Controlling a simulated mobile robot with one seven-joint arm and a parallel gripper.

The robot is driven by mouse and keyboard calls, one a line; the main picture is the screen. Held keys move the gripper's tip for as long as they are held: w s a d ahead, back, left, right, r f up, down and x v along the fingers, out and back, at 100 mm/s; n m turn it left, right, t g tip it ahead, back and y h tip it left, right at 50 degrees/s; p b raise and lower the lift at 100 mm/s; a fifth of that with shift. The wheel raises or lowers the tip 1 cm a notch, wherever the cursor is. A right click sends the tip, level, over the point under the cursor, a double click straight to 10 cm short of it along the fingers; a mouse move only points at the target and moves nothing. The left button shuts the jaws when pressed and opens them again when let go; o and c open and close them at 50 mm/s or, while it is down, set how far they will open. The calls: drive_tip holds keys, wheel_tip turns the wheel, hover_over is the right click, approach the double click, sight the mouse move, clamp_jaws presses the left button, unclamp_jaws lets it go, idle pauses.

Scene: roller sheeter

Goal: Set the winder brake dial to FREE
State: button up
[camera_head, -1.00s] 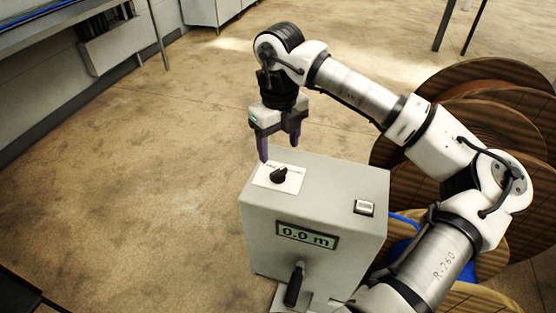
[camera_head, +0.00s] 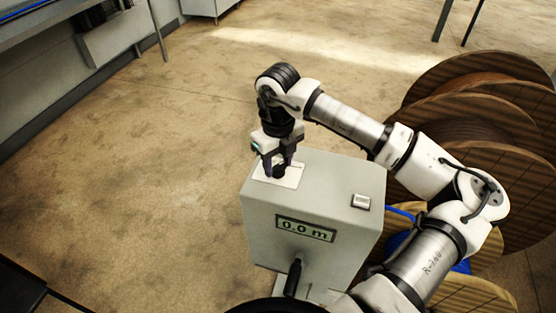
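The winder brake dial (camera_head: 279,172) is a small black knob on a white label plate (camera_head: 291,180) on top of a grey box (camera_head: 340,180). The plate's lettering is too small or covered to read, so the dial's setting cannot be told. My gripper (camera_head: 278,168) points down over the dial, with its purple-tipped fingers on either side of the knob. Whether the fingers touch the knob cannot be made out. The fingers partly hide the dial.
The box front has a display (camera_head: 305,229) reading 0.0 m and a black handle (camera_head: 293,278) below it. A small switch (camera_head: 361,202) sits on the box's top right. Wooden cable reels (camera_head: 490,100) stand at right behind my arm. The floor at left is clear.

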drive_tip(key=c, duration=0.3)
drive_tip(key=shift+c, duration=0.2)
drive_tip(key=shift+f+b, duration=0.1)
drive_tip(key=shift+b, duration=0.35)
drive_tip(key=n+b, duration=0.2)
drive_tip(key=b, duration=0.1)
drive_tip(key=shift+f, duration=0.2)
drive_tip(key=n+b, duration=0.2)
drive_tip(key=b, duration=0.1)
drive_tip(key=shift+n+b, duration=0.3)
drive_tip(key=shift+b, duration=0.05)
drive_tip(key=n+b, duration=0.4)
drive_tip(key=shift+r, duration=0.15)
drive_tip(key=n+b, duration=0.2)
drive_tip(key=n, duration=0.3)
drive_tip(key=shift+r, duration=0.15)
drive_tip(key=shift+n+b, duration=0.3)
